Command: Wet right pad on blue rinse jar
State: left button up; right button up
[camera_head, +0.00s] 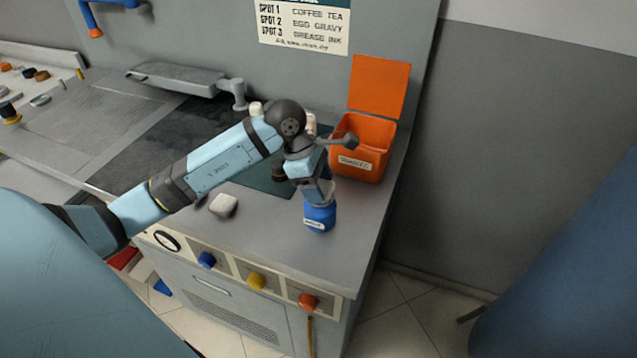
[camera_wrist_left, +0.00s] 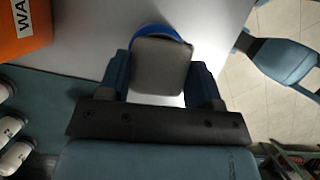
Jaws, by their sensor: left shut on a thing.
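The blue rinse jar (camera_head: 320,217) stands on the counter near its front right corner, with a white label on its front. My left gripper (camera_head: 319,192) points down right over the jar's mouth. In the left wrist view the left gripper (camera_wrist_left: 160,82) is shut on a pale grey pad (camera_wrist_left: 158,66). The jar's blue rim (camera_wrist_left: 170,31) shows just beyond the pad. I cannot tell whether the pad touches the liquid or the inside of the jar. Another whitish pad (camera_head: 223,206) lies on the counter to the left.
An orange bin (camera_head: 362,155) with its lid up stands behind the jar. White-capped bottles (camera_wrist_left: 14,127) stand on a teal mat (camera_head: 262,178), partly hidden by my left arm. A grey iron-like arm (camera_head: 180,77) lies behind. The counter drops off right and front.

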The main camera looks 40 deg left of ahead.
dwell(0.3)
pick_arm(q)
jog(key=shift+r+p, duration=1.55)
jog(key=shift+r, duration=1.9)
